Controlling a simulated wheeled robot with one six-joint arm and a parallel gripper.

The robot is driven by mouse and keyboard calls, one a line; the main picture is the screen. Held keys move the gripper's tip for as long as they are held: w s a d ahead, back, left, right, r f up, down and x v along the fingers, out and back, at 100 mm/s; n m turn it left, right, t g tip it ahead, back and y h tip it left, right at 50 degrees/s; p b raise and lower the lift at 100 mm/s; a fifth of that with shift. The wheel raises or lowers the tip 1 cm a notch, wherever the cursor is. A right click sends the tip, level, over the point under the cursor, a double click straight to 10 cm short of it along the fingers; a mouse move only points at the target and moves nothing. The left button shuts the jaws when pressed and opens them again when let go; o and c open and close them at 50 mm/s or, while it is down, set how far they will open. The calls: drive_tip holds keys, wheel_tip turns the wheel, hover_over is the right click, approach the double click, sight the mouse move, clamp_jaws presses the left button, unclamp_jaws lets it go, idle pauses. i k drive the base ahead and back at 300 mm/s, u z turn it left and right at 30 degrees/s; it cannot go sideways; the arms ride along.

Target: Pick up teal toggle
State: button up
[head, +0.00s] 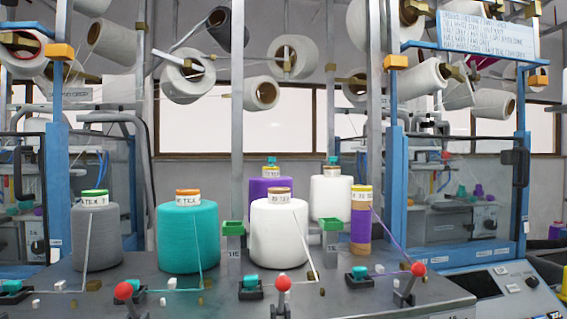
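Several small teal toggles on dark bases stand along the front of the grey machine deck (215,285). One teal toggle (250,282) is at front centre, just left of a red-knobbed lever (283,284). Another teal toggle (359,272) is to the right, before the purple spool. A third teal toggle (12,286) is at the far left. A teal piece (135,286) is partly hidden behind the left red-knobbed lever (123,290). I cannot tell which one is meant. My gripper is not in view.
Large yarn cones stand behind: grey (96,240), teal (188,238), white (279,234) and purple (266,187). A narrow purple spool (361,228) stands at right. Green-topped posts (234,228) rise between cones. Another red-knobbed lever (418,269) is at right. Thin threads run down to the deck.

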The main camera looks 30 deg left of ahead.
sight(271, 159)
drive_tip(key=u, duration=1.25)
